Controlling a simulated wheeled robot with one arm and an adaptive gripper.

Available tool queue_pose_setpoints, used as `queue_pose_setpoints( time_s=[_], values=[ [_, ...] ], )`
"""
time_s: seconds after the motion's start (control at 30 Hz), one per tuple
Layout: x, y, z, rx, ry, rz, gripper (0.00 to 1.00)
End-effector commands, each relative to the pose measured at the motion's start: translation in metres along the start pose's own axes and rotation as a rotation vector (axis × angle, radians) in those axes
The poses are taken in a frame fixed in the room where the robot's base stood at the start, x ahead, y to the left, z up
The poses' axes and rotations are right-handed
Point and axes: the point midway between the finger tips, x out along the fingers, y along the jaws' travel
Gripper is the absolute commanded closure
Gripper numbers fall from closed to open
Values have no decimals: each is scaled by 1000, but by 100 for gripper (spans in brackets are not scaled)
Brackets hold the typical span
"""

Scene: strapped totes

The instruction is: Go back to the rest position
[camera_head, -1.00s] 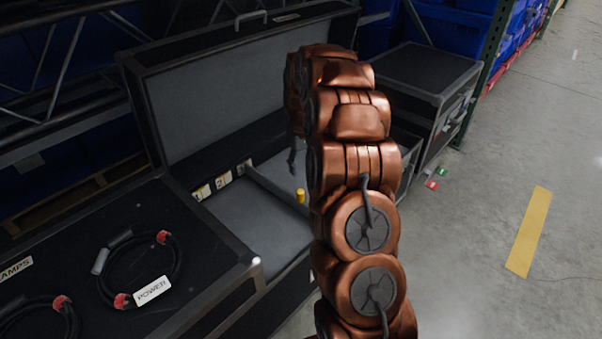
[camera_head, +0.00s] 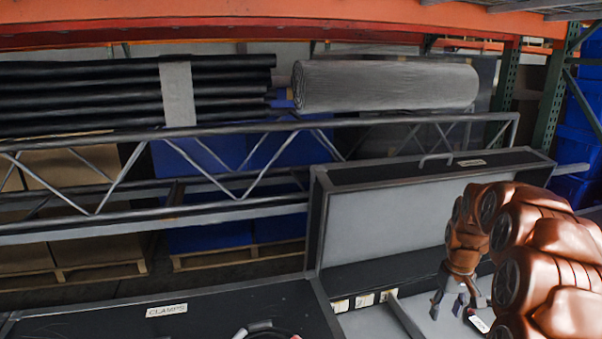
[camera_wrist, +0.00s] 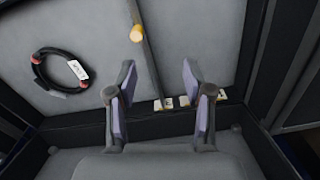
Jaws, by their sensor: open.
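My gripper (camera_head: 457,298) hangs over the open case (camera_head: 318,235) at the right of the head view, fingers pointing down. In the wrist view my gripper (camera_wrist: 158,78) has its two fingers spread, with nothing between them. A coiled black cable (camera_wrist: 38,72) with red ties and a white tag lies on the case's grey floor, left of the fingers and apart from them. In the head view a white tag (camera_head: 479,323) shows beside the fingers, and my arm hides much around it.
A divider (camera_wrist: 150,65) with a yellow knob (camera_wrist: 137,33) crosses the case. Label cards (camera_wrist: 182,102) line its inner wall. A closed case lid marked CLAMPS (camera_head: 166,310) is at left. Behind stand a metal truss (camera_head: 240,185), a grey roll (camera_head: 385,85) and shelving.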

Motion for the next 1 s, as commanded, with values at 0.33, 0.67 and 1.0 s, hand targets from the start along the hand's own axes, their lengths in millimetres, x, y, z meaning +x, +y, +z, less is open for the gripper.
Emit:
queue_pose_setpoints(
  time_s=[0.33,0.67,1.0],
  values=[
    [-112,-82,66,-20,-27,-18,48],
    [-188,-141,144,-20,-63,-17,48],
    [-251,-184,234,-2,-96,-7,48]
  ],
)
